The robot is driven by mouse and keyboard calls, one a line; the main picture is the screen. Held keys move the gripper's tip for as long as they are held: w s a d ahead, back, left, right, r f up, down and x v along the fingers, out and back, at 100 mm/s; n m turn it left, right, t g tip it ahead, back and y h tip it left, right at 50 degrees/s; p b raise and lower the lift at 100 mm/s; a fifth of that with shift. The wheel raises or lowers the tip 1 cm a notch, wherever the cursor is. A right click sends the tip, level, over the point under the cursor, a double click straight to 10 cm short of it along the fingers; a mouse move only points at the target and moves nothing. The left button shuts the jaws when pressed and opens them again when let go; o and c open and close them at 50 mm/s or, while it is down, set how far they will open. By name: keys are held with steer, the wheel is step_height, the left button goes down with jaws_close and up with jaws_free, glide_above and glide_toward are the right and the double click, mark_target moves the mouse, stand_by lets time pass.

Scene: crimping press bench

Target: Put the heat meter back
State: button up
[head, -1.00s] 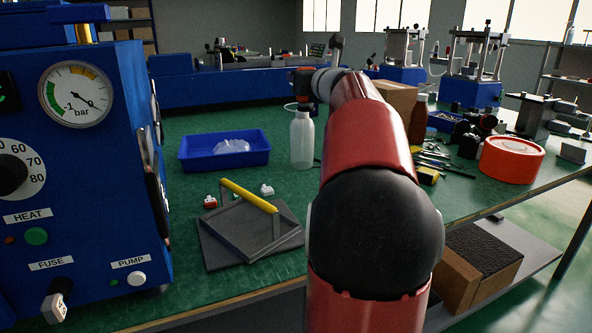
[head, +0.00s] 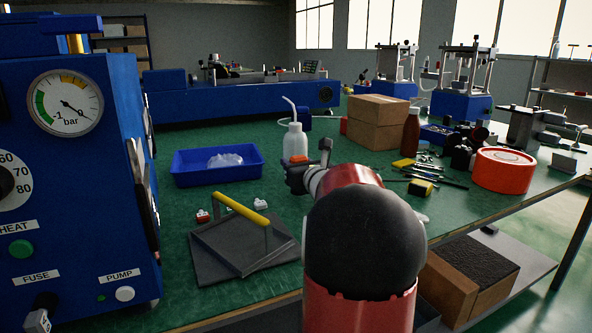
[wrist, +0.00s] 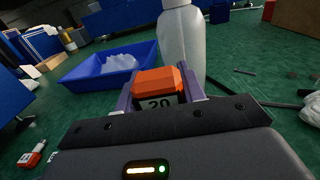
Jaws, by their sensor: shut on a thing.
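My gripper (wrist: 158,92) is shut on an orange block (wrist: 155,80) with a pale label reading 20, held between two purple-grey fingers. No label names it as the heat meter, so I cannot tell from looks alone. In the head view my gripper (head: 298,168) is small and partly hidden behind my arm, in front of the white squeeze bottle (head: 295,141). The blue machine (head: 90,190) at the left carries a bar gauge (head: 65,103), a numbered dial (head: 8,186) and HEAT, FUSE and PUMP labels.
A blue tray (head: 182,177) with a clear bag lies left of the gripper. A grey plate (head: 215,265) with a yellow-handled bar and small red and white connectors (head: 203,215) lies nearer. Cartons (head: 378,122), tools and a red reel (head: 503,170) are at the right.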

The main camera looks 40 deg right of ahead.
steer(key=shift+f, duration=0.6)
steer(key=o, duration=1.1)
steer(key=shift+f, duration=0.1)
steer(key=shift+r, duration=0.2)
steer(key=b+v, duration=0.1)
steer(key=v, duration=1.1)
steer(key=shift+f, duration=0.15)
steer(key=shift+s, duration=0.1)
